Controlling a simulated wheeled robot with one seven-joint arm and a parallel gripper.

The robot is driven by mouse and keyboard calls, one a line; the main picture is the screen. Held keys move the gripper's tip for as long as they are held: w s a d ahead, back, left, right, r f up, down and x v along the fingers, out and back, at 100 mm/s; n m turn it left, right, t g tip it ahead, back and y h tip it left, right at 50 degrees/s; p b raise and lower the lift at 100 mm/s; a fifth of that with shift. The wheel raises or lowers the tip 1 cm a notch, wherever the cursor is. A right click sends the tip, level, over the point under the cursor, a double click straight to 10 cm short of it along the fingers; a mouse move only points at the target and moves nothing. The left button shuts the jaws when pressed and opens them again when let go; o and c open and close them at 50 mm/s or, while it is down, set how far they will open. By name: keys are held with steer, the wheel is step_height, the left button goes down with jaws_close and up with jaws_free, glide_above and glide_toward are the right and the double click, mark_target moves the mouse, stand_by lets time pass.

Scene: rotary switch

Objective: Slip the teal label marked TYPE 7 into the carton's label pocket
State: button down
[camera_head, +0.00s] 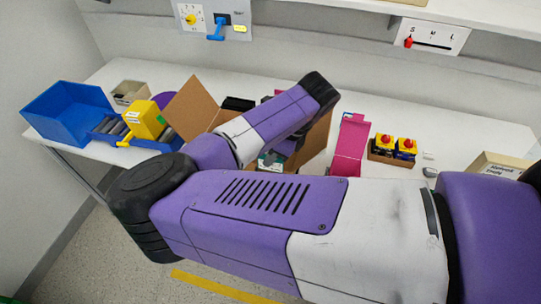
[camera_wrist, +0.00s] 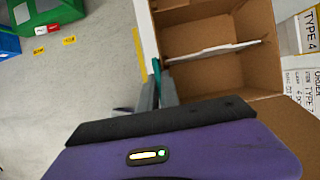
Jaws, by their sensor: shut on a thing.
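In the wrist view my gripper (camera_wrist: 158,92) is shut on the teal label (camera_wrist: 156,67), which is seen edge-on as a thin strip, so its print cannot be read. The label stands at the near left corner of the open carton (camera_wrist: 218,75), close to its wall; I cannot tell if they touch. The carton's label pocket cannot be made out.
A card (camera_wrist: 303,85) reading ORDER and TYPE 7 and a TYPE 4 label (camera_wrist: 306,30) lie right of the carton. On the table stand a blue bin (camera_head: 68,110), a yellow box (camera_head: 144,119), a magenta holder (camera_head: 350,145) and red-yellow switches (camera_head: 394,147).

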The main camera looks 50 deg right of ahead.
steer(key=shift+f+b, duration=0.7)
steer(key=shift+f, duration=0.5)
steer(key=c, duration=1.5)
jaws_free()
steer(key=shift+r, duration=0.15)
steer(key=v, duration=0.7)
steer(key=shift+s+r+b, duration=0.15)
steer(key=shift+r+b, duration=0.15)
steer(key=shift+b, duration=0.1)
